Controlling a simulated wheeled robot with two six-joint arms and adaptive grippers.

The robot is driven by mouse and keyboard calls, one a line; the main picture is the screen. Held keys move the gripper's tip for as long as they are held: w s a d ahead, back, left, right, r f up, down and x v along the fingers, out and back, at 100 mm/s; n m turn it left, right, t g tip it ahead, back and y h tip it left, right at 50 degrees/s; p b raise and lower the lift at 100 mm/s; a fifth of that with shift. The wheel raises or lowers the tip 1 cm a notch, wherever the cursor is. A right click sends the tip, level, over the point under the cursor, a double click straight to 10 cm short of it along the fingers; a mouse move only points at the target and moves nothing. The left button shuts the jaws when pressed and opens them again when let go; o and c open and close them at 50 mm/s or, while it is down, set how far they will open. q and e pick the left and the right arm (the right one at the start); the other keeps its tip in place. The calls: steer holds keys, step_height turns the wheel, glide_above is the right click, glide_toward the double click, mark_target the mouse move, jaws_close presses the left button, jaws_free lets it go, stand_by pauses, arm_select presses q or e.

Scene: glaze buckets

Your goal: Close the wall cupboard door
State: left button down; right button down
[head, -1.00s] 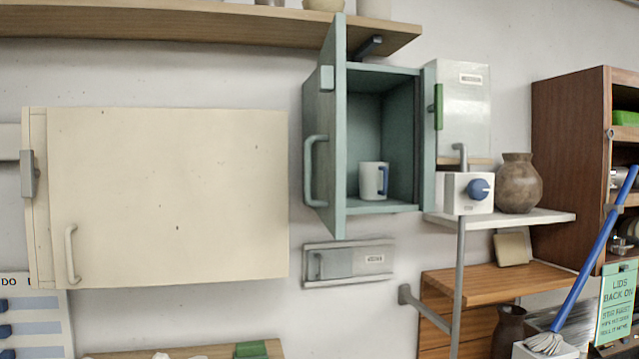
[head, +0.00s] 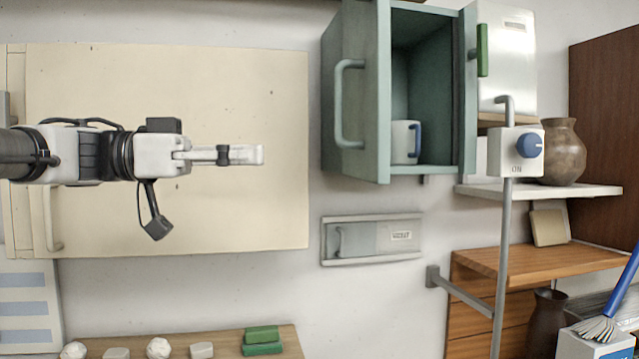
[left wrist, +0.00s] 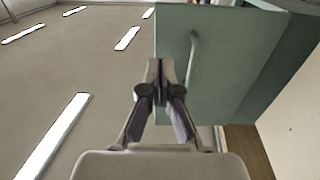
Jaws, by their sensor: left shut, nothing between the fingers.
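The green wall cupboard (head: 468,110) hangs right of centre in the head view. Its door (head: 372,90) stands open, swung out on the left side, with a bar handle (head: 341,103) on its outer face. A white mug with a blue handle (head: 405,142) stands inside. My left gripper (head: 258,154) is shut and empty, pointing right, left of the door in the picture and apart from the handle. In the left wrist view the closed fingers (left wrist: 158,68) show in front of the green door (left wrist: 225,60) and its handle (left wrist: 192,55). My right gripper is not in view.
A large cream cupboard (head: 200,90) is behind my left arm. A grey panel (head: 371,239) is below the green cupboard. Right of it are a white switch box (head: 508,152) on a post, a brown vase (head: 563,153) and shelves. A wooden shelf (head: 285,345) is below.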

arm_select(q)
steer(key=p, duration=0.2)
glide_toward(373, 159)
steer(key=d+p, duration=0.1)
steer(key=d, duration=0.1)
steer(key=d+p, duration=0.1)
steer(key=d, duration=0.1)
steer(key=w+d+p, duration=0.1)
steer(key=d, duration=0.2)
steer(key=shift+w+r, duration=0.1)
steer(key=shift+w, duration=0.25)
steer(key=shift+s, duration=0.15)
